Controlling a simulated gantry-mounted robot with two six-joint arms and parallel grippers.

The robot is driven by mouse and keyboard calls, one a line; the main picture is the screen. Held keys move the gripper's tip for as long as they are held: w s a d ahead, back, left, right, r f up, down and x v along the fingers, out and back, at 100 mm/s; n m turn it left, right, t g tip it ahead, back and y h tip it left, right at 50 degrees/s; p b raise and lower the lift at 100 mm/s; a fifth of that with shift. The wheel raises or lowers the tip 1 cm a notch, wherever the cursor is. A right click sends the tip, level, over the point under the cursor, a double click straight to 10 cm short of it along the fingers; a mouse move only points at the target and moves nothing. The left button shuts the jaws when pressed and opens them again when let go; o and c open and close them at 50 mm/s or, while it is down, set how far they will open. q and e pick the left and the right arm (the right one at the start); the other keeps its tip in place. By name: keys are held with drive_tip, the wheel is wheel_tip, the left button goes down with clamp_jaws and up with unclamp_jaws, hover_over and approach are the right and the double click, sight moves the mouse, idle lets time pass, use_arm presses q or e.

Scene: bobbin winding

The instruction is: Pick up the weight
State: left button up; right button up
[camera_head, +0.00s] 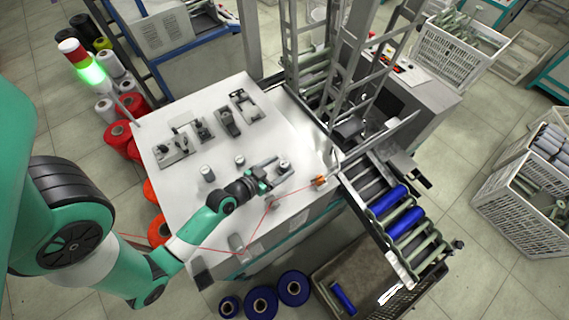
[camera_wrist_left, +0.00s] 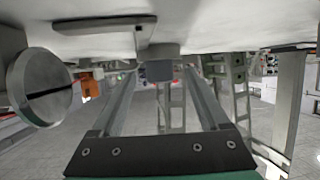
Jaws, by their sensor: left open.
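Several small grey metal cylinders stand on the white machine top, and I take the weight to be one of them. One grey cylinder (camera_head: 284,167) stands by my left gripper's fingertips. Others stand to the left, one at the front left (camera_head: 207,173) and one farther back (camera_head: 240,160). My left gripper (camera_head: 272,173) is open and low over the table top, its fingers pointing right. In the left wrist view the open fingers (camera_wrist_left: 158,78) reach forward, with a small grey block (camera_wrist_left: 158,70) between their tips, apparently not gripped. My right gripper is not in view.
A large slotted grey cylinder (camera_wrist_left: 40,88) is close on the left in the wrist view. Metal fixtures (camera_head: 229,120) stand farther back on the table top (camera_head: 180,95). A red thread (camera_head: 290,192) runs past the gripper to an orange piece (camera_head: 320,181). Blue bobbins (camera_head: 388,200) lie on the rack at right.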

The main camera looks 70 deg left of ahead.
sight(281, 166)
use_arm(q)
drive_tip(key=shift+w+a+f, duration=0.2)
drive_tip(key=shift+w, duration=0.15)
clamp_jaws()
drive_tip(key=shift+r, duration=0.1)
drive_tip(key=shift+r, duration=0.2)
wheel_tip(281, 166, up, 3)
drive_tip(key=shift+f+p, duration=0.2)
drive_tip(key=shift+p, duration=0.55)
drive_tip(key=s+d+r+p, duration=0.5)
drive_tip(key=d+r, duration=0.5)
drive_tip(key=d, duration=0.3)
drive_tip(key=shift+p, duration=0.85)
